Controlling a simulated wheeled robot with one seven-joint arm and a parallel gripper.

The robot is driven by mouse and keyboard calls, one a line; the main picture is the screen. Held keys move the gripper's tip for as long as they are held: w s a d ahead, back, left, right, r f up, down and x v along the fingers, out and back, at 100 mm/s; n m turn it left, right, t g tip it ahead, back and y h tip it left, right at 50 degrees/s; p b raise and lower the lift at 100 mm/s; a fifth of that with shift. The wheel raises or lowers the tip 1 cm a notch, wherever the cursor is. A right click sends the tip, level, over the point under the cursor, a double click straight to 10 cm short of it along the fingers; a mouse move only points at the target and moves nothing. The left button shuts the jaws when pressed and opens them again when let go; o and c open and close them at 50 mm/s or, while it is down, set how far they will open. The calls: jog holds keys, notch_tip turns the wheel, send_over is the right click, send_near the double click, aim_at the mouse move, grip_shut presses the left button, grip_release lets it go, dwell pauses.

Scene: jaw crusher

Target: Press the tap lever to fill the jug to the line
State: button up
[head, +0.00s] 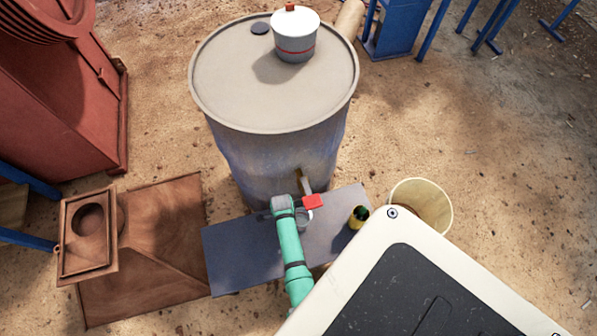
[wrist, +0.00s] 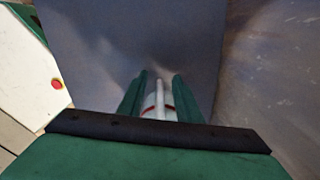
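A small pale jug (head: 303,217) stands on a grey bench (head: 243,250) beside the drum, just below the red tap lever (head: 313,201). The tap (head: 305,182) juts from the drum's lower side. My gripper (head: 290,210) is low at the jug's left, partly hidden by its own wrist. In the wrist view the jug (wrist: 151,101) shows between my green fingers (wrist: 160,90), with a red line and an upright pale strip, perhaps its handle. A gap shows between this strip and each finger. Contact with the jug's body and the water level cannot be seen.
The large drum (head: 230,85) carries a lidded white pot with a red band (head: 296,48). A dark-topped yellow cup (head: 358,217) stands at the bench's right end. A cream bucket (head: 428,200) is beyond it. A rusty plate (head: 165,235) lies left of the bench.

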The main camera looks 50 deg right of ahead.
jog(key=shift+f, duration=0.35)
grip_shut()
jog(key=shift+r, duration=0.1)
